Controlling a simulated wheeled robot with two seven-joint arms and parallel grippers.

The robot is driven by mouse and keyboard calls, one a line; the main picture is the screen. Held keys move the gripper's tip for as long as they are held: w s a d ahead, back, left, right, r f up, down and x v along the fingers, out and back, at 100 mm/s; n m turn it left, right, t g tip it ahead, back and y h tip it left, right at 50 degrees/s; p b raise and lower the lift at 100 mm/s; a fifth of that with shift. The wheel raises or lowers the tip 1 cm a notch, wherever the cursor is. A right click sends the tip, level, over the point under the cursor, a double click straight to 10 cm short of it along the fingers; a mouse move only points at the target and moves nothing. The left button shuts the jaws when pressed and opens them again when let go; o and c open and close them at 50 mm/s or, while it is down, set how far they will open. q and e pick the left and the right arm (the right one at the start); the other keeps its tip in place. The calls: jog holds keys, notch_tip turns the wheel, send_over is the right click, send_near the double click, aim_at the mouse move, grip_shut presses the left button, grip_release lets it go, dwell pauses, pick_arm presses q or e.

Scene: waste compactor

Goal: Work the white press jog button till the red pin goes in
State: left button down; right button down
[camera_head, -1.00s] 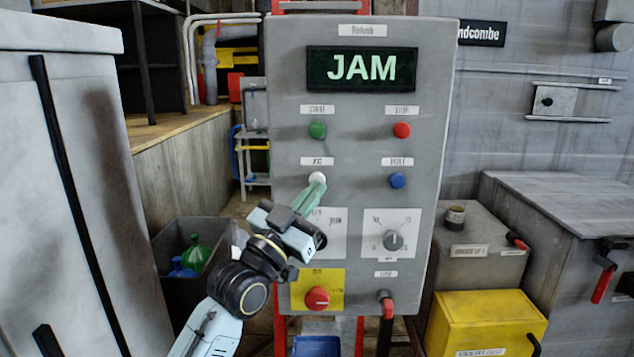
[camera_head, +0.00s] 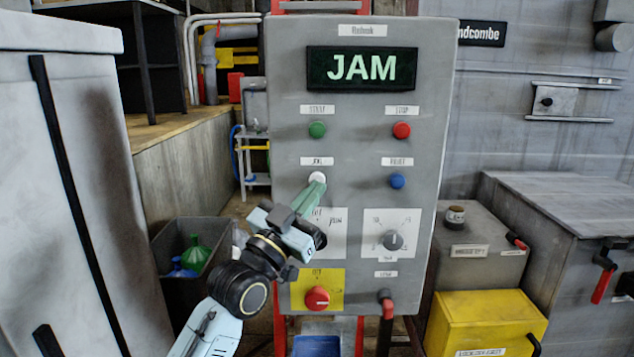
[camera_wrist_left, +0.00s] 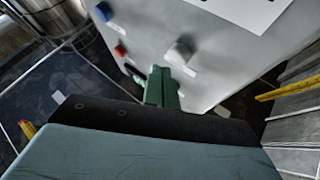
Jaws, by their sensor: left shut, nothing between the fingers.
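The white jog button (camera_head: 317,178) is on the left side of the grey control panel (camera_head: 430,110), below the green button. My left gripper (camera_head: 317,185) is shut, its green fingers pointing up at the button. The tips are at its lower edge and cover part of it. I cannot tell whether they touch or press it. In the left wrist view the white button (camera_wrist_left: 181,50) shows just above the green fingertips (camera_wrist_left: 163,78). The panel display (camera_head: 361,68) reads JAM. I cannot make out a red pin for certain. My right gripper is not in view.
Nearby are a green button (camera_head: 317,129), a red button (camera_head: 402,130), a blue button (camera_head: 397,181), a selector (camera_head: 394,240) and a red knob on yellow (camera_head: 317,298). A grey cabinet (camera_head: 70,190) stands left. A yellow box (camera_head: 480,318) and grey bins stand right.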

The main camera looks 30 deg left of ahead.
pick_arm(q)
jog(key=shift+w, duration=0.1)
jog(key=shift+w+a, duration=0.25)
jog(key=shift+w+a, duration=0.25)
jog(key=shift+w, duration=0.2)
dwell(2.5)
jog(key=shift+s+d, duration=0.1)
jog(key=shift+s, duration=0.05)
jog(key=shift+s+d+p, duration=0.35)
jog(key=shift+s+p, duration=0.05)
jog(key=shift+s, duration=0.25)
jog(key=shift+s+d+p, duration=0.3)
jog(key=shift+s+d, duration=0.15)
jog(key=shift+s, duration=0.25)
jog(key=shift+s+d+p, duration=0.25)
jog(key=shift+s+d, duration=0.2)
jog(key=shift+s, duration=0.3)
jog(key=shift+s+d+p, duration=0.3)
jog(key=shift+s+d, duration=0.15)
jog(key=shift+s, duration=0.25)
